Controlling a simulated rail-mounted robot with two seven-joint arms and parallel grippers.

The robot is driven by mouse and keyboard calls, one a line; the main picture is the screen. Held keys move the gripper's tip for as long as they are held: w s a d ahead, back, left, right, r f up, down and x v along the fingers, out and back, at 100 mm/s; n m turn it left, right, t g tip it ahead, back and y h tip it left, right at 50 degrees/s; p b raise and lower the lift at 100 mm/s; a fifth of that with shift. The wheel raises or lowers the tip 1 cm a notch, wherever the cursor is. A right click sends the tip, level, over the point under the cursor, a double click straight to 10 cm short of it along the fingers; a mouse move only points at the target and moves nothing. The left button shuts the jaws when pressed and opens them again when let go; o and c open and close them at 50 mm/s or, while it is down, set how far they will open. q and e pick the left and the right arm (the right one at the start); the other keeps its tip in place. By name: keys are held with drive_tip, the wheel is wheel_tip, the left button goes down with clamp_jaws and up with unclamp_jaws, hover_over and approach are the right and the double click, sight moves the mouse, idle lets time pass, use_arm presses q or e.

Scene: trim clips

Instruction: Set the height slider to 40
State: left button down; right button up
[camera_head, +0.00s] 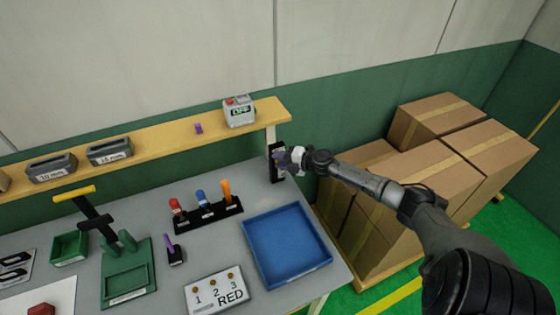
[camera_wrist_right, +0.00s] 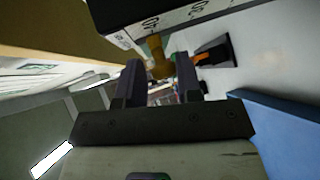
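The height slider is a dark upright scale (camera_head: 274,163) at the back right of the grey table, below the shelf. In the right wrist view its dark body with a white number strip (camera_wrist_right: 165,21) crosses the top; one marking looks like 40, the others are hard to read. A brownish-gold knob (camera_wrist_right: 157,56) sticks out from it. My right gripper (camera_head: 282,158) is at the slider; in the wrist view its two dark fingers (camera_wrist_right: 160,72) stand apart, on either side of the knob, with a gap visible. The knob's exact setting cannot be read. My left gripper is not in view.
A wooden shelf (camera_head: 160,138) above holds a grey box showing OFF (camera_head: 239,112) and labelled bins. A blue tray (camera_head: 287,247) lies in front of the slider. A rack (camera_head: 207,214) of coloured tools stands to the left. Cardboard boxes (camera_head: 410,175) are stacked at right.

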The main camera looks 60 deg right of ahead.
drive_tip(key=o, duration=0.3)
drive_tip(key=shift+s, duration=0.1)
drive_tip(key=p+v, duration=0.1)
drive_tip(key=v, duration=1.2)
drive_tip(key=shift+s, duration=0.25)
idle(0.6)
